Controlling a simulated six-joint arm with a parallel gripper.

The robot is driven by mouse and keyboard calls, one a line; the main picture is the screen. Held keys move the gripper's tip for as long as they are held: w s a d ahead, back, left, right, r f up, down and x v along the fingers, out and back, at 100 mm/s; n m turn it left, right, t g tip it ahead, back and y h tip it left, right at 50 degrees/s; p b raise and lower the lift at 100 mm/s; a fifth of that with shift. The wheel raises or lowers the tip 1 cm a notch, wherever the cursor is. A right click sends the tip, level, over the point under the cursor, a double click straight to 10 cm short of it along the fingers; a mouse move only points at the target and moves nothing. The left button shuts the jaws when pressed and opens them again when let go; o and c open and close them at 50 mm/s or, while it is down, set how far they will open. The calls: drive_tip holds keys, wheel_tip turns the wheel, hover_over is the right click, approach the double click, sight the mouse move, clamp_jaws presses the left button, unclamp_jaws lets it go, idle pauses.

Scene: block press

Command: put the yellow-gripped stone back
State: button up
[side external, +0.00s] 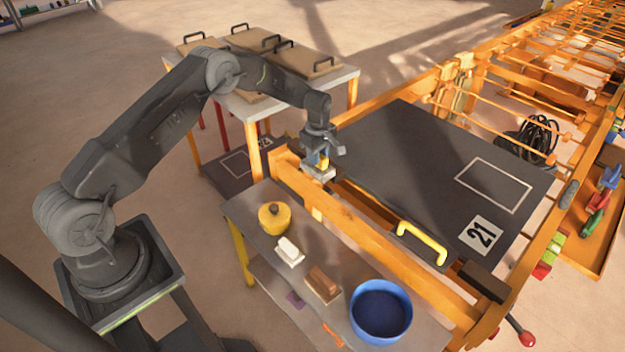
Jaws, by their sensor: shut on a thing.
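My gripper (323,158) is shut on the yellow grip of the stone (317,174). The stone is a small pale grey block hanging under the jaws. It is at the left end of the orange wooden press frame (350,227), near the back corner of the grey side table (240,207). Whether its underside touches anything is hard to tell from this angle. My fingers partly cover the yellow grip.
The side table holds a yellow pot (275,219), a white-topped block (289,251), a brown-topped block (323,284) and a blue bowl (380,312). A dark board (420,160) marked 21, with a yellow handle (422,240), lies on the frame. Another table (345,76) carries handled boards.

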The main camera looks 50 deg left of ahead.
drive_tip(key=s+d+f, duration=0.1)
drive_tip(key=s+f, duration=0.2)
drive_tip(key=s, duration=0.4)
drive_tip(key=s+d+f, duration=0.1)
drive_tip(key=s+f, duration=0.2)
drive_tip(key=s, duration=0.3)
drive_tip(key=shift+w+d+f, duration=0.8)
drive_tip(key=shift+d+f, duration=1)
drive_tip(key=shift+f, duration=0.05)
drive_tip(key=shift+w+d+f, duration=0.75)
drive_tip(key=shift+d+f, duration=1)
drive_tip(key=shift+f, duration=0.05)
drive_tip(key=shift+w+d+f, duration=0.8)
drive_tip(key=shift+d+f, duration=1)
drive_tip(key=shift+f, duration=0.05)
drive_tip(key=shift+f, duration=0.1)
drive_tip(key=o, duration=1)
drive_tip(key=shift+c, duration=0.2)
